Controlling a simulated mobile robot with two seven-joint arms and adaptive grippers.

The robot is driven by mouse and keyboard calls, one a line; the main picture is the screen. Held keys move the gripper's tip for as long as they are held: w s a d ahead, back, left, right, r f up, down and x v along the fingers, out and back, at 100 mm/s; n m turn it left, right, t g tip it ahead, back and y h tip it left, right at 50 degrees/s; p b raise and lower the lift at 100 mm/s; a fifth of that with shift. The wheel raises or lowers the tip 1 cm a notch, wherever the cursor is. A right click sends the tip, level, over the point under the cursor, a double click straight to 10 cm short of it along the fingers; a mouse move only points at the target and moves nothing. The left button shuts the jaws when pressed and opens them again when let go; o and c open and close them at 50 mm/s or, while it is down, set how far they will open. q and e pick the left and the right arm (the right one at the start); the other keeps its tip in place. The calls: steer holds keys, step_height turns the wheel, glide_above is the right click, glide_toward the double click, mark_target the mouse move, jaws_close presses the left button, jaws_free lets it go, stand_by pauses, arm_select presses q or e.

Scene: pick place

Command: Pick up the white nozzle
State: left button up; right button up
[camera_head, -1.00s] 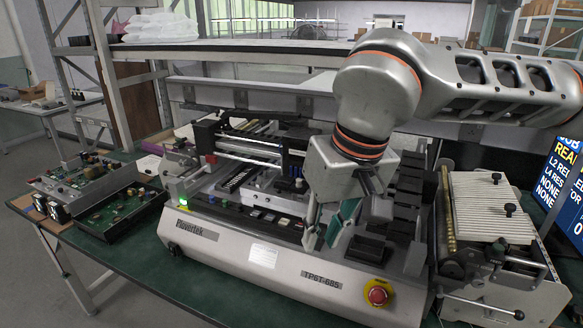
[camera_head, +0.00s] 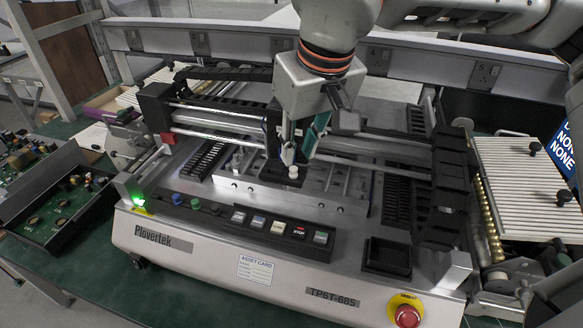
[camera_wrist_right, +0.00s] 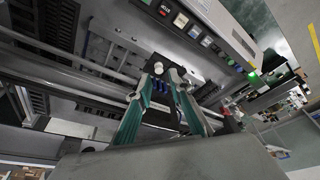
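The white nozzle (camera_head: 293,171) is a small pale round piece on a dark block in the middle of the machine. It also shows in the wrist view (camera_wrist_right: 158,68), just past the fingertips. My right gripper (camera_head: 298,150) points down above it, with teal fingers and grey tips. In the wrist view the fingers (camera_wrist_right: 160,80) stand apart with a gap between them. Whether a fingertip touches the white nozzle I cannot tell. My left gripper is out of view.
The machine's metal rails (camera_head: 225,118) run across behind the block. A dark button panel (camera_head: 250,222) lies in front. A black empty bin (camera_head: 388,257) and a red stop button (camera_head: 407,315) are at front right. A circuit-board tray (camera_head: 60,205) sits at left.

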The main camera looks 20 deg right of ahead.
mark_target(294, 168)
steer(key=x, duration=0.5)
steer(key=shift+w+d+f, duration=0.1)
steer(key=shift+w+f, duration=0.2)
steer(key=shift+w, duration=0.05)
steer(key=c, duration=0.5)
